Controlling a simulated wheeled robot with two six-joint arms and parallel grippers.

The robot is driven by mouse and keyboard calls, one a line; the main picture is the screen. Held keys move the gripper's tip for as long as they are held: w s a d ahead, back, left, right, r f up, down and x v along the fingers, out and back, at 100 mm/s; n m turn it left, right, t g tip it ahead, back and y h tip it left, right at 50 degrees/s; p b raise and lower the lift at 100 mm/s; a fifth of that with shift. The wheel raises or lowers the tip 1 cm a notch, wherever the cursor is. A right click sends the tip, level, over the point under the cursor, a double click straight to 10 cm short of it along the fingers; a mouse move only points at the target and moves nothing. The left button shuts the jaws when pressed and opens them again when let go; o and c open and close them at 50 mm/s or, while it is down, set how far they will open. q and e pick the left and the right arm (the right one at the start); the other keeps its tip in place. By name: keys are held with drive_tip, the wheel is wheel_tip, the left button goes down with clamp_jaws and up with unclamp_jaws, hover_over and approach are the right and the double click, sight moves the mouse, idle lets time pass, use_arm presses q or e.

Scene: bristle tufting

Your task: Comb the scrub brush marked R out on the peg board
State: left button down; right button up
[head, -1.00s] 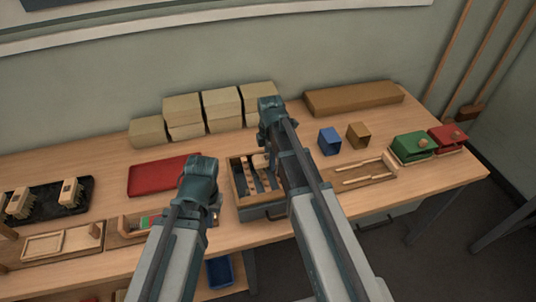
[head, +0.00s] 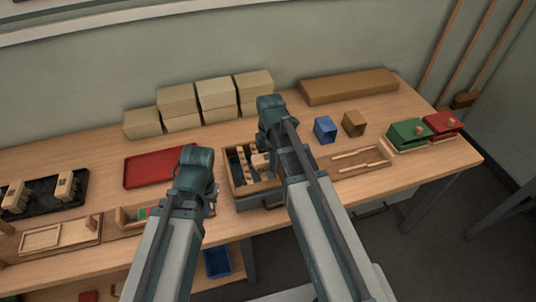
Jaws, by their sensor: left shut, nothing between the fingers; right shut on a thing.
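Two pale scrub brushes with bristles, a left one (head: 16,197) and a right one (head: 65,187), stand on a black tray (head: 42,207) at the far left. No R mark can be read on either. An open wooden box (head: 232,176) at the table's middle holds dark strips and pale wooden pieces; I cannot tell whether it is the peg board. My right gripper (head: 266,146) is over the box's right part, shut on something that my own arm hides. My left gripper (head: 212,207) is shut and empty, left of the box, its fingertips mostly hidden.
A red tray (head: 153,172) lies left of the box. Stacked tan blocks (head: 215,93) stand behind. Blue (head: 325,129) and brown (head: 354,123) cups, a wooden tray with sticks (head: 362,163), and green (head: 409,134) and red (head: 441,125) boxes stand to the right.

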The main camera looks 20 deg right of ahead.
drive_tip(key=w, duration=0.4)
idle(0.5)
drive_tip(key=shift+w, duration=0.1)
drive_tip(key=w, duration=0.3)
drive_tip(key=shift+w+a, duration=0.15)
drive_tip(key=shift+w, duration=0.25)
